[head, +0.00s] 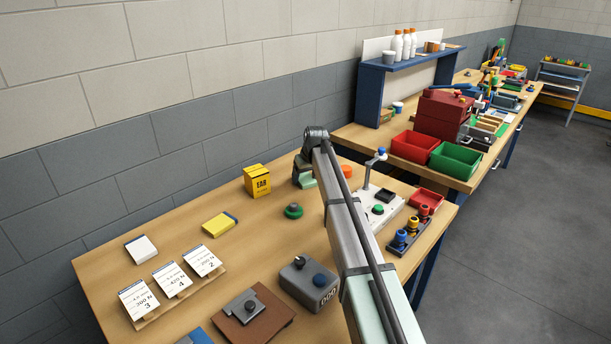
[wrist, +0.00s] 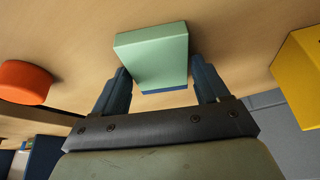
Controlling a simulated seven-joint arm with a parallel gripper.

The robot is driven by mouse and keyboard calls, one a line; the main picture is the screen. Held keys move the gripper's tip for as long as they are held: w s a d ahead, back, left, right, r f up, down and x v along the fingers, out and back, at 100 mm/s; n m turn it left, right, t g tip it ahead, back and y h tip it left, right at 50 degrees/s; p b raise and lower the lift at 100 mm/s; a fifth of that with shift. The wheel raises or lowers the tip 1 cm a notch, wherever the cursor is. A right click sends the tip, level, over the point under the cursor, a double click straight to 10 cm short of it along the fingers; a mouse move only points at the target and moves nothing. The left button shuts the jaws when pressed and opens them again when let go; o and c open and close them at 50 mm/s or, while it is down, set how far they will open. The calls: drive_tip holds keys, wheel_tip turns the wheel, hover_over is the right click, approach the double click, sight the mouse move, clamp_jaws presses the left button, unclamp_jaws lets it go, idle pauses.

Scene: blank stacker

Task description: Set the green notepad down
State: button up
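The green notepad (wrist: 152,55) is a pale green block with a blue edge. In the wrist view it sits between the two dark blue fingers of my gripper (wrist: 160,75), with a finger against each side. My gripper appears shut on it. In the head view the notepad (head: 307,180) shows just left of my arm, at the far part of the near wooden table (head: 258,218). My arm hides part of it and most of the gripper there. I cannot tell whether the notepad touches the tabletop.
A yellow box (head: 257,181) stands left of the notepad, and a round orange thing (head: 345,171) lies to its right. A green knob (head: 293,211) is nearer. A yellow pad (head: 220,224) lies further left. Bare wood shows between these things.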

drive_tip(key=shift+o, duration=1.3)
drive_tip(key=v, duration=1.2)
drive_tip(key=shift+r, duration=0.15)
